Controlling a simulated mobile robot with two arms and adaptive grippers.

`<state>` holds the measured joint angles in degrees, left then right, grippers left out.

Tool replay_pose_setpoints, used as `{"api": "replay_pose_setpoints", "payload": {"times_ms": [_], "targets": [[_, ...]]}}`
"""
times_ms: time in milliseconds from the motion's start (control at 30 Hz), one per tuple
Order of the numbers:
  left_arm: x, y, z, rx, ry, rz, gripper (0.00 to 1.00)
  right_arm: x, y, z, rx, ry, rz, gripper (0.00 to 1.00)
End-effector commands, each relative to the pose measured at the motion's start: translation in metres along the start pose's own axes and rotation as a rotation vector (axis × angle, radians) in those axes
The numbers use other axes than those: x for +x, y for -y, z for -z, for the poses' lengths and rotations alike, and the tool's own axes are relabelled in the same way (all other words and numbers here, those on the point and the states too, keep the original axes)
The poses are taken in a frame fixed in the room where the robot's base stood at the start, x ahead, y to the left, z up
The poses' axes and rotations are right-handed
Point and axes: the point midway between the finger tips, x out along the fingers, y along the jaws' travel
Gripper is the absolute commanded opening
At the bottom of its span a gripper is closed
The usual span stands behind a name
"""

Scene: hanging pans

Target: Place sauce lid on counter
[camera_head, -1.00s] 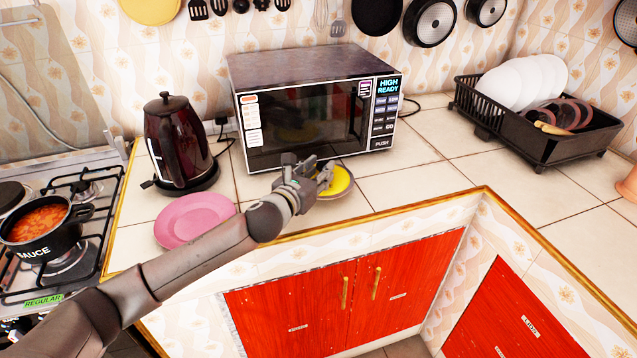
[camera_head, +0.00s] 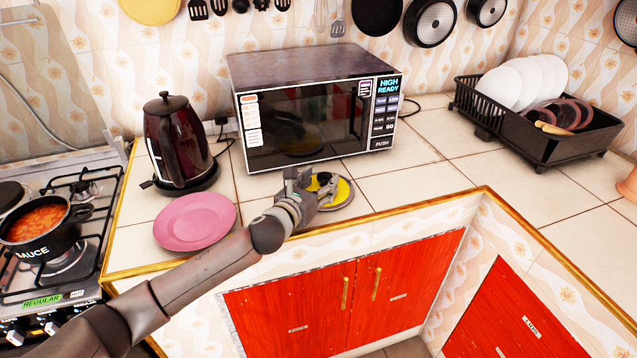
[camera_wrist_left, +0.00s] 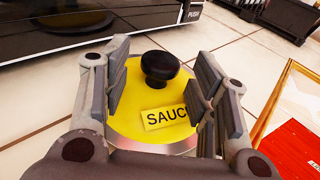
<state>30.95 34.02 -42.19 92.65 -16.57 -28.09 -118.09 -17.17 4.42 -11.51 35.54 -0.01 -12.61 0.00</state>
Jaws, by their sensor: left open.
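The sauce lid (camera_head: 343,194) is a yellow disc with a metal rim, a black knob and a "SAUCE" label. It lies flat on the tiled counter (camera_head: 420,184) in front of the microwave. In the left wrist view the lid (camera_wrist_left: 133,108) lies between and beyond the fingers, its knob standing in the gap. My left gripper (camera_head: 312,182) is open at the lid's left side; in the left wrist view its fingers (camera_wrist_left: 160,95) stand apart on either side of the knob, with clear space between them and it. My right gripper is not in view.
A microwave (camera_head: 300,100) stands behind the lid. A pink plate (camera_head: 195,221) and a dark kettle (camera_head: 178,145) are to the left. The sauce pot (camera_head: 45,228) is open on the stove. A dish rack (camera_head: 535,125) stands at the right. The counter right of the lid is clear.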

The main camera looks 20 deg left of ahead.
Motion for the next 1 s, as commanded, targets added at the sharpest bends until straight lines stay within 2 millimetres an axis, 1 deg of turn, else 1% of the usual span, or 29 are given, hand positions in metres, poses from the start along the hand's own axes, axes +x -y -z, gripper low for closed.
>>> {"api": "replay_pose_setpoints", "payload": {"times_ms": [167, 267, 367, 800, 1000], "targets": [[-0.001, 0.000, -0.005, 0.000, 0.002, 0.000, 0.54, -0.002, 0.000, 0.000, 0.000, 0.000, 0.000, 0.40], [-0.008, -0.001, -0.002, 0.001, -0.001, -0.001, 0.54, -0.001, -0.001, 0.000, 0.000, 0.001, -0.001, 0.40], [-0.020, -0.001, -0.003, 0.003, 0.000, 0.000, 0.54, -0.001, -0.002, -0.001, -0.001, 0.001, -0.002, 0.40], [-0.092, 0.000, -0.002, 0.003, -0.001, 0.001, 0.54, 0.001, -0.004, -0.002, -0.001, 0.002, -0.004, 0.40], [-0.114, 0.000, -0.002, 0.001, -0.001, 0.000, 0.54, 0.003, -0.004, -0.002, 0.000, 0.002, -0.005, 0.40]]}}
